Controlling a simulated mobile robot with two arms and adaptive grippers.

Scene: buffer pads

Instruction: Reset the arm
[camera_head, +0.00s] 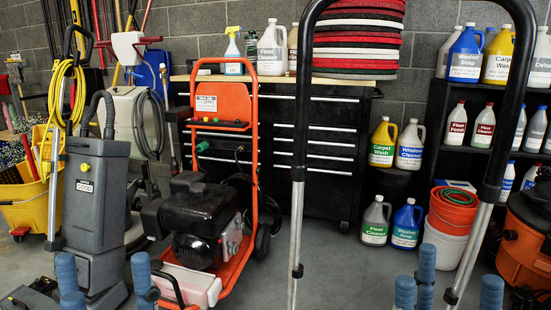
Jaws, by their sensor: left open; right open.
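Only the fingertips show; the rest of both arms is out of the picture. A stack of round red, black and white pads (357,42) lies on the workbench at the back.
A tall black and silver U-shaped handle (299,120) stands close in front. Behind are an orange-framed machine (257,160), a grey upright machine (95,205), a yellow bucket (27,205), a black drawer cabinet (330,200), bottles (408,225) and orange and white buckets (452,212).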

